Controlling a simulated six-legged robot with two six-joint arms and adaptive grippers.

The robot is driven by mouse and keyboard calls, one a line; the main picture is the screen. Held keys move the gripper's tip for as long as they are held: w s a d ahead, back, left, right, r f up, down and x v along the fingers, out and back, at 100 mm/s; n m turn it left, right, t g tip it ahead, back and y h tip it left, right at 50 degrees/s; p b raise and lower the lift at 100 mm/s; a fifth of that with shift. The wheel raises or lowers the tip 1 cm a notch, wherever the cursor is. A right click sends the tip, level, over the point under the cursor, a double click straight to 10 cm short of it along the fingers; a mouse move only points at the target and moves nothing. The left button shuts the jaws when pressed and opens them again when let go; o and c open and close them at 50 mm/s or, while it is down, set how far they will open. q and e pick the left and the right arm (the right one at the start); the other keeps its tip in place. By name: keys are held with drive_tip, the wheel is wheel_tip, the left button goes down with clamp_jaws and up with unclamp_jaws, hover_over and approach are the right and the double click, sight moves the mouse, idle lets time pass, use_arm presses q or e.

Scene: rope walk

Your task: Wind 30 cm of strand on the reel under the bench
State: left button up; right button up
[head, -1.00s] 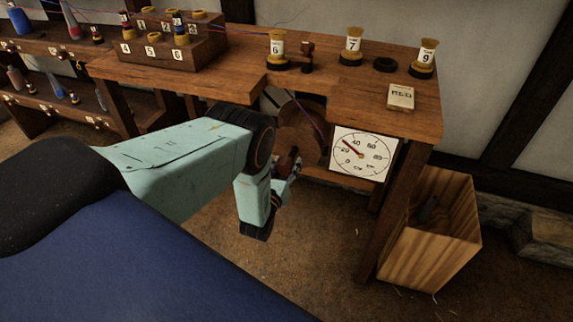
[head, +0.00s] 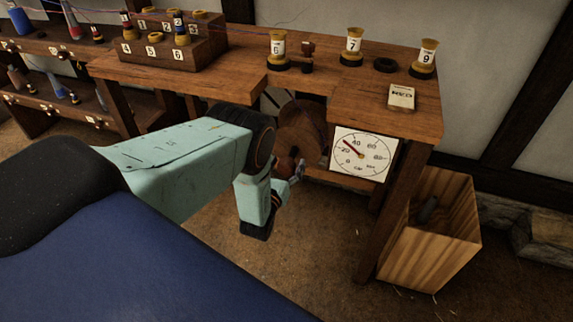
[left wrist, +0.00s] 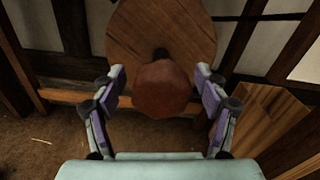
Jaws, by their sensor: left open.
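The reel (head: 303,128) is a round wooden disc under the bench (head: 200,75). It also shows in the left wrist view (left wrist: 135,35). Its reddish-brown handle knob (head: 285,165) faces me; in the left wrist view the knob (left wrist: 162,92) lies between the fingers. My left gripper (head: 297,171) is open around the knob, with a gap on each side in the wrist view (left wrist: 160,72). A white dial (head: 378,171) hangs beside the reel, its red needle between 20 and 40. I make out no strand at the reel. My right gripper is out of view.
Numbered spools, including 6 (head: 277,47), 7 (head: 353,45) and 9 (head: 427,58), and a small labelled box (head: 401,97) stand on the bench. A wooden bin (head: 420,252) stands right of the bench leg (head: 383,230). A shelf (head: 55,95) is at left. Floor below the reel is clear.

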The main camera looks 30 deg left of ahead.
use_arm(q)
drive_tip(key=v, duration=1.2)
drive_tip(key=shift+w+f, duration=0.1)
idle(0.4)
drive_tip(key=x, duration=1.1)
drive_tip(key=shift+w, duration=0.4)
drive_tip(key=s+d+f+n+g+h, duration=0.2)
drive_tip(key=s+d+f+n+g, duration=0.25)
drive_tip(key=s+n, duration=0.35)
drive_tip(key=s+d+f+n+g+h, duration=0.1)
drive_tip(key=s+d+f+n+g, duration=0.3)
drive_tip(key=s+n, duration=0.4)
drive_tip(key=s+d+r+n+g, duration=0.1)
drive_tip(key=s+r+n+g, duration=0.1)
drive_tip(key=s+n, duration=0.3)
drive_tip(key=s+d+r+n+g+h, duration=0.1)
drive_tip(key=s+n+g, duration=0.3)
drive_tip(key=s, duration=0.7)
drive_tip(key=s+d+r+n+g, duration=0.3)
drive_tip(key=s+n, duration=0.3)
drive_tip(key=s, duration=0.2)
drive_tip(key=shift+s+r+n+h, duration=0.3)
drive_tip(key=shift+r+n, duration=0.1)
drive_tip(key=shift+r, duration=0.15)
